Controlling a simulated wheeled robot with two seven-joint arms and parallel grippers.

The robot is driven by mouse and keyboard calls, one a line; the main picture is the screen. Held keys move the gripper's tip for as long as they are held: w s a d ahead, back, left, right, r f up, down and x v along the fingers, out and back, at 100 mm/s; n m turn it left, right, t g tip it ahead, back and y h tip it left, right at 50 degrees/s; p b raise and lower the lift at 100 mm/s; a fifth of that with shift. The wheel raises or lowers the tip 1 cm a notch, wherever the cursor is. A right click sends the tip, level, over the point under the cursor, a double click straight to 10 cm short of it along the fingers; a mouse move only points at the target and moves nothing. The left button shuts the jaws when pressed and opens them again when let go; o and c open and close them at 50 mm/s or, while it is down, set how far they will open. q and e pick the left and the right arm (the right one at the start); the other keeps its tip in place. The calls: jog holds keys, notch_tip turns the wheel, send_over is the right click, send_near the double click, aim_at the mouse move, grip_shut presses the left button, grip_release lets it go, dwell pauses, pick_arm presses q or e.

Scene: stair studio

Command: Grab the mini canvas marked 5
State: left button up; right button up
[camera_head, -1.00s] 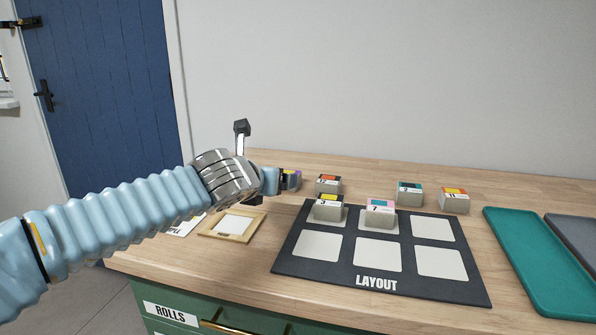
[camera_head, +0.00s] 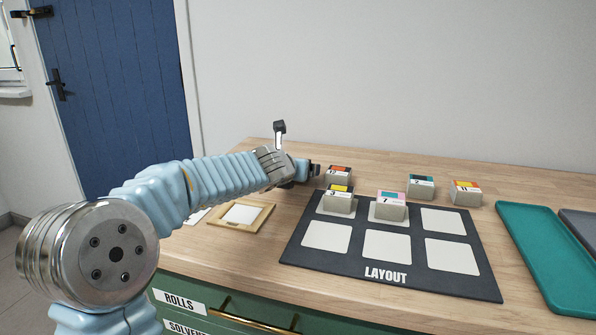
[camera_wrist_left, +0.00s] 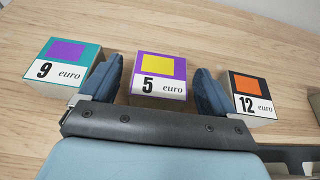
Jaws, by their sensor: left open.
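The mini canvas marked 5 (camera_wrist_left: 160,68) shows in the left wrist view as a block with a purple top, a yellow square and a white label. My left gripper (camera_wrist_left: 158,66) is open. Its two fingers stand on either side of this block, with a gap at each side. In the head view my left gripper (camera_head: 315,170) reaches in at the back left of the worktop, and the canvas marked 5 is hidden there by my arm. My right gripper is in neither view.
Canvas 9 (camera_wrist_left: 70,64) and canvas 12 (camera_wrist_left: 250,95) stand close outside the fingers. Other small canvases stand at the back, and two (camera_head: 390,205) stand on the dark layout mat (camera_head: 385,273). A wooden frame (camera_head: 262,217) lies at front left; a teal tray (camera_head: 545,250) lies right.

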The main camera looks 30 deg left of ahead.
pick_arm(q)
jog(key=shift+w, duration=0.1)
jog(key=shift+c, duration=0.4)
jog(key=c, duration=1)
jog(key=shift+o, duration=0.2)
